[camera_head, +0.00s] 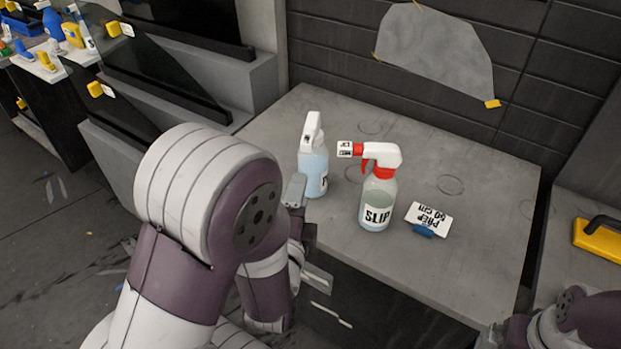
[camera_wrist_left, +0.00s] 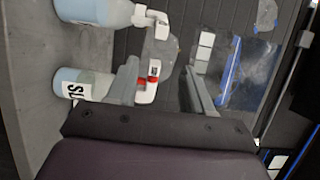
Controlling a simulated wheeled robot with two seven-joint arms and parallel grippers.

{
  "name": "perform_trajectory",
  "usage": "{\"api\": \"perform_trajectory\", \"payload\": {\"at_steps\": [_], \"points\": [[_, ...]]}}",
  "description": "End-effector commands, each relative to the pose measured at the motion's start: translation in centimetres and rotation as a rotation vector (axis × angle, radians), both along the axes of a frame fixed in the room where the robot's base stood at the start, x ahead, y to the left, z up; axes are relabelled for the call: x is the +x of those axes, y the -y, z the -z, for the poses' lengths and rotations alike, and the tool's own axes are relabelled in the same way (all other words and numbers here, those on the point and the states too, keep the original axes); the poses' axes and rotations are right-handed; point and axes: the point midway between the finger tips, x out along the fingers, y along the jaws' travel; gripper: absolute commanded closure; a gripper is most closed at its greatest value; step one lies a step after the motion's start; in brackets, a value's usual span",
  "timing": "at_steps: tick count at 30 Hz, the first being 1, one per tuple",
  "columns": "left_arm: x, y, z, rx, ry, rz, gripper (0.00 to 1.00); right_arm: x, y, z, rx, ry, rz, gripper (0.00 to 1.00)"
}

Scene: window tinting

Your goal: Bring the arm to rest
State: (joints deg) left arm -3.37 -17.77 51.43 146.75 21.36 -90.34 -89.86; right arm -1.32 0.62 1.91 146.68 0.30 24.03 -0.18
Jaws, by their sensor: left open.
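My left gripper (camera_head: 306,236) is open, at the front left edge of the grey table, its upper finger close to the blue spray bottle. In the left wrist view the open jaws (camera_wrist_left: 164,88) have nothing clamped between them. The blue spray bottle (camera_head: 314,172) with a white head stands upright; it also shows in the wrist view (camera_wrist_left: 92,12). A bottle marked SLIP (camera_head: 378,205), with a red and white trigger, stands upright to its right and shows in the wrist view (camera_wrist_left: 82,85). My right arm's gripper is not seen; only arm parts show at bottom right.
The grey table (camera_head: 460,275) bears a white label card (camera_head: 429,216) with a blue piece by it. A grey film sheet (camera_head: 435,50) is taped to the dark wall. A yellow tool (camera_head: 596,240) lies on a surface at right. Dark glass panels (camera_head: 160,90) stand at left.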

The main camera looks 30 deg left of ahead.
Motion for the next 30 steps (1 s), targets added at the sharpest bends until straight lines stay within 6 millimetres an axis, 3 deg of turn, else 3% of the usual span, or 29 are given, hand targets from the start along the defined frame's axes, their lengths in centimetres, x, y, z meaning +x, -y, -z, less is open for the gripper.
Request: {"api": "perform_trajectory", "payload": {"at_steps": [6,8,13,15,17,21,23,27,30], "points": [[0.0,0.0,0.0,-0.02,0.006,0.0,0.49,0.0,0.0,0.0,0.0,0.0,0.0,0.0],[0.0,0.0,1.1,-0.115,-0.021,-0.001,0.49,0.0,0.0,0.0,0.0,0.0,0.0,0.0],[-1.0,2.8,9.6,-0.761,-0.361,-0.09,0.49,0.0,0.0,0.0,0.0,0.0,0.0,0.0],[-2.4,4.6,12.0,-1.03,-0.534,-0.224,0.49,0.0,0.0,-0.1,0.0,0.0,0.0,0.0],[-3.9,5.9,13.0,-1.2,-0.668,-0.377,0.49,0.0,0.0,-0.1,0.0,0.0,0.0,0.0],[-7.4,6.9,12.2,-1.373,-0.873,-0.759,0.49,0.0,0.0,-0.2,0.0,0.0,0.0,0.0],[-8.0,6.7,11.1,-1.378,-0.912,-0.87,0.49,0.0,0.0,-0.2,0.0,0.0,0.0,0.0],[-6.3,6.4,9.2,-1.369,-0.902,-0.869,0.49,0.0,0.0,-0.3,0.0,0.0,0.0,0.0],[-6.0,6.3,9.1,-1.373,-0.898,-0.867,0.49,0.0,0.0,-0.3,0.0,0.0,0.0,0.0]]}}
